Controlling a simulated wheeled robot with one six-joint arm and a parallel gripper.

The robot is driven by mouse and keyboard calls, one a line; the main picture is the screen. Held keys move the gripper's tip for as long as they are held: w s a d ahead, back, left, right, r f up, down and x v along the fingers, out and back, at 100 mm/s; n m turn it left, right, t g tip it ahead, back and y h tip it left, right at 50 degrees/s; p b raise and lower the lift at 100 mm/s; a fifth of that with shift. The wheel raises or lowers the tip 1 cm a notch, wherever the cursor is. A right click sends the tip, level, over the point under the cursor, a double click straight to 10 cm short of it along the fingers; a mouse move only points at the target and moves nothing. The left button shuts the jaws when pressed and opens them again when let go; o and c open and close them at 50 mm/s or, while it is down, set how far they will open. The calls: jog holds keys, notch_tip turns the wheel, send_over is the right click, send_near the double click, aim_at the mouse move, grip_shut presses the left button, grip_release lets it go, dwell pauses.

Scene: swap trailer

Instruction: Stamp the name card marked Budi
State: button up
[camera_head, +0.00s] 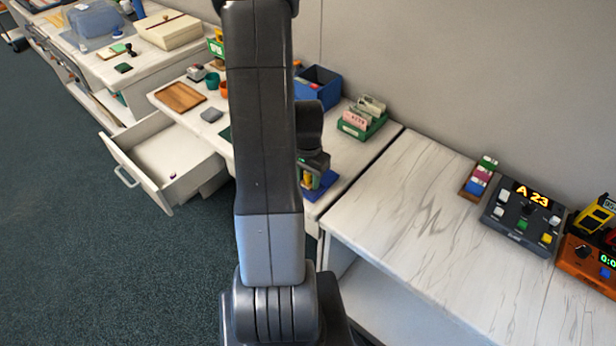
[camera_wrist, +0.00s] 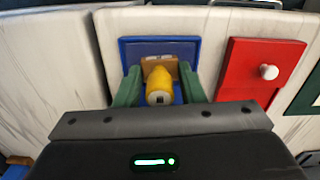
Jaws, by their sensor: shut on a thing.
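My gripper (camera_wrist: 161,88) has its green fingers closed around a yellow-handled stamp (camera_wrist: 160,84) with a wooden block at its far end. The stamp is over a blue pad or tray (camera_wrist: 160,46); I cannot tell whether it touches it. In the head view my gripper (camera_head: 314,178) is partly hidden behind my arm, above the blue pad (camera_head: 324,188) near the desk's front edge. Name cards (camera_head: 355,119), pink and pale, stand in a green holder (camera_head: 375,127) farther back. I cannot read any name, so the Budi card cannot be picked out.
A red panel with a white knob (camera_wrist: 252,78) lies right of the blue pad in the wrist view. A blue bin (camera_head: 318,88) stands at the back. An open drawer (camera_head: 165,165) juts out at left. A control box reading A 23 (camera_head: 522,214) stands on the right-hand table.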

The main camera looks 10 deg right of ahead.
jog(key=shift+r+p, duration=2.4)
jog(key=shift+r, duration=1.1)
